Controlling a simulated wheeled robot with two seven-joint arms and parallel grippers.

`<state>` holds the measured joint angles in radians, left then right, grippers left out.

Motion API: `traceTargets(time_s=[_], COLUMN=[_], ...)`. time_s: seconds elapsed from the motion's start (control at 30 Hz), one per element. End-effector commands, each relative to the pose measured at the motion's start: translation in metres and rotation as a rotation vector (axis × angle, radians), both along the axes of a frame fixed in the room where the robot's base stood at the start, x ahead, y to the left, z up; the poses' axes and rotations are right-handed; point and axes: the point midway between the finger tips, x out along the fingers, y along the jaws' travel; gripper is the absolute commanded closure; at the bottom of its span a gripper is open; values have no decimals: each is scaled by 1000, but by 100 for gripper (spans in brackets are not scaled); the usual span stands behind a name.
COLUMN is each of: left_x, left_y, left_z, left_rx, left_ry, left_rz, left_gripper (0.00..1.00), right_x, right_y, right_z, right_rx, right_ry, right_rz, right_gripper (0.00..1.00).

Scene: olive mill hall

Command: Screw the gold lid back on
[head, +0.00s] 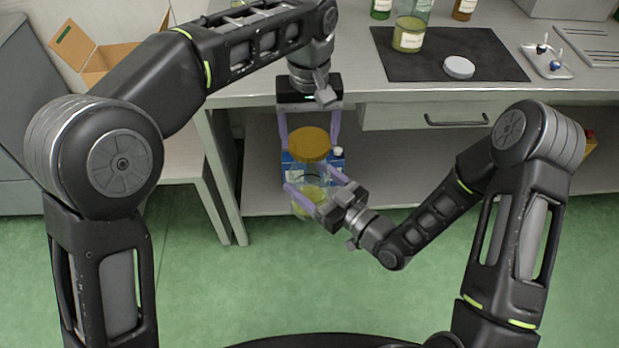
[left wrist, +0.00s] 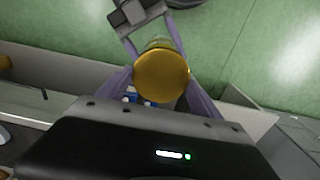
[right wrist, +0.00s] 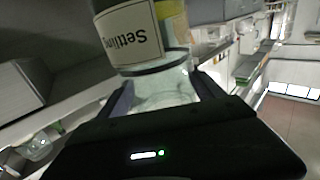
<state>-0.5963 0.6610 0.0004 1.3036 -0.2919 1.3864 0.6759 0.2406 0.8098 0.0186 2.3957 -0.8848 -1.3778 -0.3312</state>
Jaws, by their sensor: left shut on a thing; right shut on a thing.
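The gold lid (head: 309,144) is above the clear glass jar (head: 311,180), which holds yellow-green liquid. My left gripper (head: 309,128) comes from above and is shut on the lid, a finger on each side. The lid also shows in the left wrist view (left wrist: 161,75), hiding most of the jar. My right gripper (head: 321,188) is shut on the jar from the right. In the right wrist view, the jar (right wrist: 165,85) shows between the fingers, with an upside-down label reading "Settling". I cannot tell whether the lid touches the jar's rim.
The bench carries a dark mat (head: 490,52) with another jar (head: 409,35) and a white round disc (head: 459,67). A small tray (head: 548,62) stands to the right. A blue box (head: 288,160) is behind the held jar. An open cardboard box (head: 95,60) is at the left.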

Motion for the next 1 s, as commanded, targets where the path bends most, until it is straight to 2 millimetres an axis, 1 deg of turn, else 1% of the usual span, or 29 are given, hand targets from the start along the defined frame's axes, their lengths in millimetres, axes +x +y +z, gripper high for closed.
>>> traceTargets(time_s=[0.23, 0.37, 0.8, 1.0], left_x=[0, 0, 0, 0], left_y=[0, 1, 1, 1], left_z=[0, -3, -37, -40], left_rx=[0, 1, 1, 0], left_ry=[0, 0, 0, -1], left_rz=[0, 0, 0, 0], left_gripper=[70, 70, 70, 70], right_x=[0, 0, 0, 0], right_y=[0, 0, 0, 0], right_z=[1, 1, 2, 2], right_rx=[2, 2, 2, 2], right_ry=[-4, -4, -4, -4], right_rz=[1, 1, 1, 1], right_gripper=[96, 96, 96, 96])
